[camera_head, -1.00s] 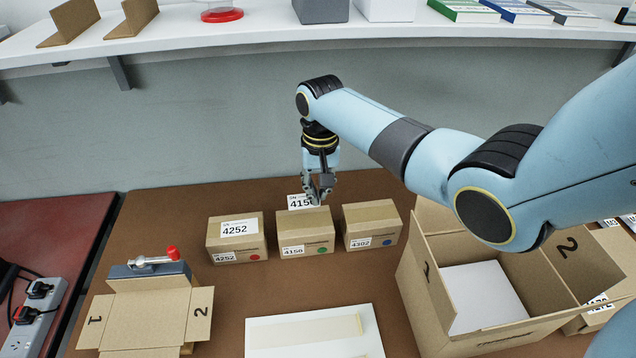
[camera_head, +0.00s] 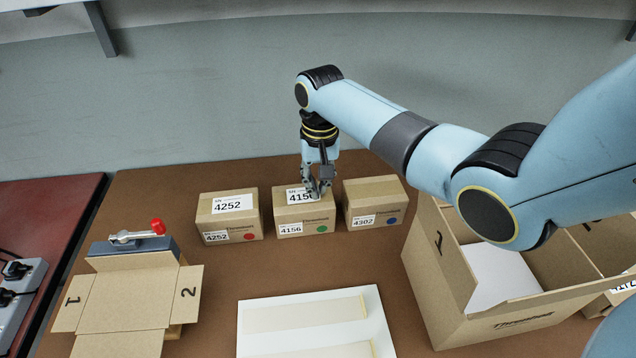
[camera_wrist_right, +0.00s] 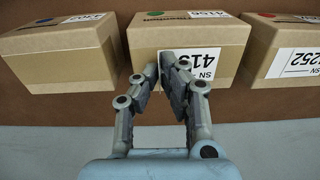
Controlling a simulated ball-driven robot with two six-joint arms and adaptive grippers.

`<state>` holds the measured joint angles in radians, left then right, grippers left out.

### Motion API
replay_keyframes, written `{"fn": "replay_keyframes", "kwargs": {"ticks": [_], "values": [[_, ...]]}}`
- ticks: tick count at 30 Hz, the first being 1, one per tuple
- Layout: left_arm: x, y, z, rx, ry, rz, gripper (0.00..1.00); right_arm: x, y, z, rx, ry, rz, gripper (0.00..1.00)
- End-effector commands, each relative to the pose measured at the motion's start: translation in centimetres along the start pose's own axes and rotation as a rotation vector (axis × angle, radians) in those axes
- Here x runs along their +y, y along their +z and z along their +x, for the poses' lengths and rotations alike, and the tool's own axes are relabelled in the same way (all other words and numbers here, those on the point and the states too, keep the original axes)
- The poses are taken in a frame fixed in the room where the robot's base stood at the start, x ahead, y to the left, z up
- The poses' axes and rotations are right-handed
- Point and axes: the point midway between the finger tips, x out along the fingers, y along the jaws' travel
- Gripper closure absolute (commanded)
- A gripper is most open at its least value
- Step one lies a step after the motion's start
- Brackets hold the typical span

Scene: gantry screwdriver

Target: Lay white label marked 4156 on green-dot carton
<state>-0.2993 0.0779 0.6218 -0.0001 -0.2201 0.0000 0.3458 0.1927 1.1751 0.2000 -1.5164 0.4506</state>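The green-dot carton (camera_head: 288,219) is the middle one of three small cartons on the brown table, with a green dot and a 4156 sticker on its front. The white label marked 4156 (camera_head: 295,196) is at the carton's top face, flat or nearly so. My right gripper (camera_head: 317,192) is over the carton's top at the label's right part and hides its last digit. In the right wrist view the fingertips (camera_wrist_right: 160,66) come together at the edge of the label (camera_wrist_right: 196,64), seemingly shut on it. My left gripper is not in view.
A red-dot carton (camera_head: 228,220) with a 4252 label on top stands to the left. A blue-dot carton (camera_head: 374,201) stands close on the right. An open box (camera_head: 436,265), a white board (camera_head: 300,298) and a flattened carton in a fixture (camera_head: 130,303) lie nearer.

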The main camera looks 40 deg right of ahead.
Motion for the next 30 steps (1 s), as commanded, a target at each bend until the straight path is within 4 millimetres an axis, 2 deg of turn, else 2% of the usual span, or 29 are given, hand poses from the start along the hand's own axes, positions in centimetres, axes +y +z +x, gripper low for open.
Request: {"fn": "replay_keyframes", "kwargs": {"ticks": [30], "values": [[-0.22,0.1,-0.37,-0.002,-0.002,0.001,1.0,0.01,-0.01,0.44,0.0,0.0,0.0,1.0]]}}
